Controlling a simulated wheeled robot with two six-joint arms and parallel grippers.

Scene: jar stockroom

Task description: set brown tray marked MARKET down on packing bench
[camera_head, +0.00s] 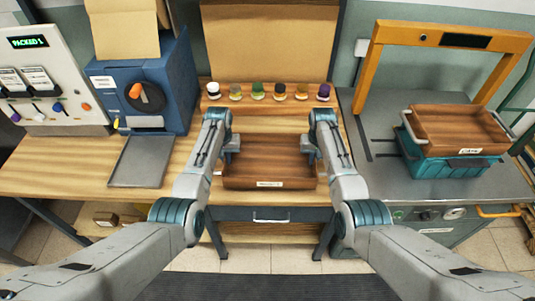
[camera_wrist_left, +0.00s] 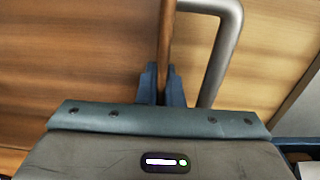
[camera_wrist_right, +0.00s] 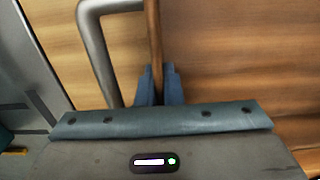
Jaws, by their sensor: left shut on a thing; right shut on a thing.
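A brown wooden tray (camera_head: 270,155) with a small white label on its front wall is over the middle of the packing bench (camera_head: 265,123); the label is too small to read. My left gripper (camera_head: 232,148) is shut on the tray's left wall, seen edge-on between the fingers in the left wrist view (camera_wrist_left: 164,85). My right gripper (camera_head: 309,148) is shut on the right wall, as the right wrist view (camera_wrist_right: 157,85) also shows. Grey handles stand beside both fingers. The tray looks level and empty. I cannot tell whether its underside touches the bench.
A row of several small jars (camera_head: 258,91) stands along the bench's back. A blue machine (camera_head: 145,80) and a grey plate (camera_head: 141,160) are at left. At right, another labelled brown tray (camera_head: 459,128) sits on a teal crate (camera_head: 450,168) under an orange frame (camera_head: 450,30).

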